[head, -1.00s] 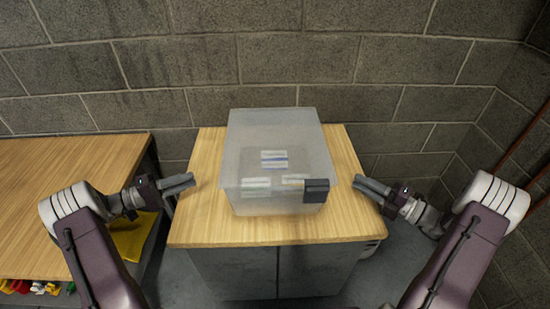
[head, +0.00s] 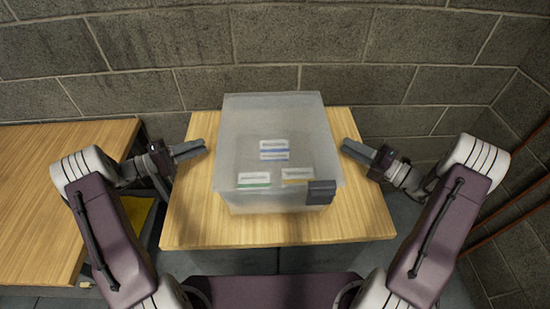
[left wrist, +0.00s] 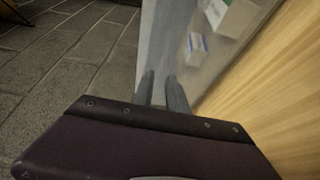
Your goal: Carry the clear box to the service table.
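The clear box (head: 240,125) is a frosted see-through bin with a dark latch or tag at its front right corner. It rests on a wooden-topped cabinet (head: 190,225). Small white packs with blue, green and yellow stripes (head: 255,180) show inside it. My left gripper (head: 205,148) is beside the box's left wall, apart from it, fingers close together and nothing between them. The left wrist view shows its fingertips (left wrist: 160,76) and the box's wall (left wrist: 155,40) beyond. My right gripper (head: 344,144) is close to the right wall, fingers together; contact is unclear.
Another wooden table (head: 60,190) stands at the left, with a gap to the cabinet. Its visible top is bare. A yellow object (head: 138,215) shows low beside it. A block wall (head: 300,50) closes the back, and pipes (head: 510,200) run at the right.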

